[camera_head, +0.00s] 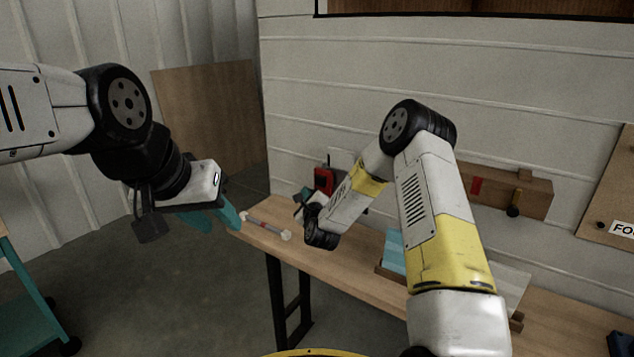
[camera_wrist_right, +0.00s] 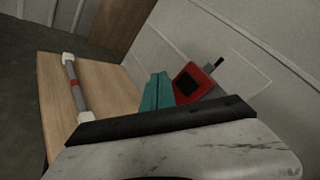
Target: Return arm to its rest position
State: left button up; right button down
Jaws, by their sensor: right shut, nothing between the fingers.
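My right arm reaches over the workbench in the head view, bent at the elbow, with its wrist low above the bench top. The right gripper's teal fingers (camera_wrist_right: 157,92) show in the right wrist view, shut together with nothing between them. They are in front of a red device (camera_wrist_right: 192,82), which also shows in the head view (camera_head: 324,180). My left gripper (camera_head: 212,217) hangs at the left of the head view, its teal fingers apart and empty, in front of the bench's left end.
The wooden workbench (camera_head: 345,262) runs along the wall. A grey rod with white ends (camera_head: 268,226) lies on its left end. A teal cart (camera_head: 40,305) stands at the lower left; floor between is clear.

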dwell(0.5)
jog(key=s+d+r+n+g, duration=0.3)
jog(key=s+r+n, duration=0.35)
jog(key=r, duration=0.25)
jog(key=s+d+r+n+g, duration=0.2)
jog(key=s+r+n, duration=0.3)
jog(key=r+n, duration=0.25)
jog(key=s+d+r+n+g, duration=0.1)
jog(key=s+d+n+g, duration=0.1)
jog(key=s, duration=0.9)
jog(key=s+d+r+n+g, duration=0.2)
jog(key=s+d+n, duration=0.2)
jog(key=s, duration=0.7)
jog(key=s+d+r+n+g, duration=0.1)
jog(key=s+d+n, duration=0.2)
jog(key=s, duration=0.8)
jog(key=shift+s+d+r+n+g+h, duration=0.3)
jog(key=shift+n+g+h, duration=0.1)
jog(key=shift+n, duration=0.5)
